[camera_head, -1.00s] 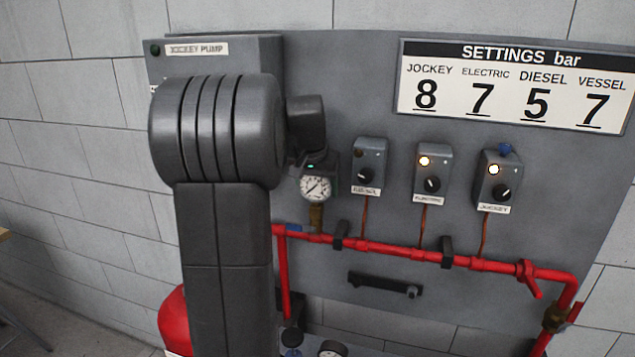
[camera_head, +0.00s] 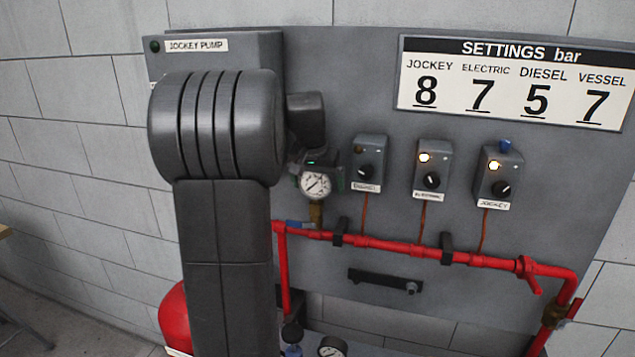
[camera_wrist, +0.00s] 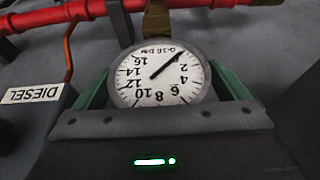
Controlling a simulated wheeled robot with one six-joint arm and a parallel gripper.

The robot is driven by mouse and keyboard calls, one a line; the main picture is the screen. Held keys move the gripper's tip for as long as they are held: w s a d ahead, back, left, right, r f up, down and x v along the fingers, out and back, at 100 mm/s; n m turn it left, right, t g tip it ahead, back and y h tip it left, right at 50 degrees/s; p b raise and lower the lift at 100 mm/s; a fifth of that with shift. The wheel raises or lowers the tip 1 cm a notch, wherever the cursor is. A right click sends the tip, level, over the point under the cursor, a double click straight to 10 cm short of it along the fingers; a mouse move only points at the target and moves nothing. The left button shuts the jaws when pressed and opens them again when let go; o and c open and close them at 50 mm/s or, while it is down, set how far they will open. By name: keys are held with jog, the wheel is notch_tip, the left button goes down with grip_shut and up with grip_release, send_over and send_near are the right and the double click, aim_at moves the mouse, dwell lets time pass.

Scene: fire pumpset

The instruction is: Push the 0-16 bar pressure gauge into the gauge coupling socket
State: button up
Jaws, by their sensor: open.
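The 0-16 bar pressure gauge (camera_head: 315,184) has a round white dial and stands upright at the left end of the red pipe. It also shows upside down in the wrist view (camera_wrist: 160,78). Below it is the brass gauge coupling socket (camera_head: 316,212), which shows in the wrist view (camera_wrist: 156,22) too. The gauge's lower end meets the brass; I cannot tell how deep it sits. My gripper (camera_wrist: 163,90) is open, with a green-lined finger on each side of the gauge. It also shows in the head view (camera_head: 318,178), behind the dial.
The red pipe (camera_head: 400,252) runs below, with a blue lever (camera_head: 299,224) near the socket. The diesel switch box (camera_head: 369,163) stands close to the right of my gripper. Electric (camera_head: 432,167) and jockey (camera_head: 498,175) boxes are farther right. Below the pipe is a black bracket (camera_head: 385,282).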

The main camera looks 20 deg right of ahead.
jog(key=shift+r, duration=0.1)
jog(key=b+v, duration=0.1)
jog(key=v, duration=1.2)
jog(key=shift+r, duration=0.3)
jog(key=shift+s+a+f, duration=0.1)
jog(key=p+x, duration=0.1)
jog(key=x, duration=1.2)
jog(key=shift+w+p, duration=0.2)
jog(key=shift+p, duration=0.15)
jog(key=shift+r, duration=0.35)
jog(key=shift+s+f, duration=0.1)
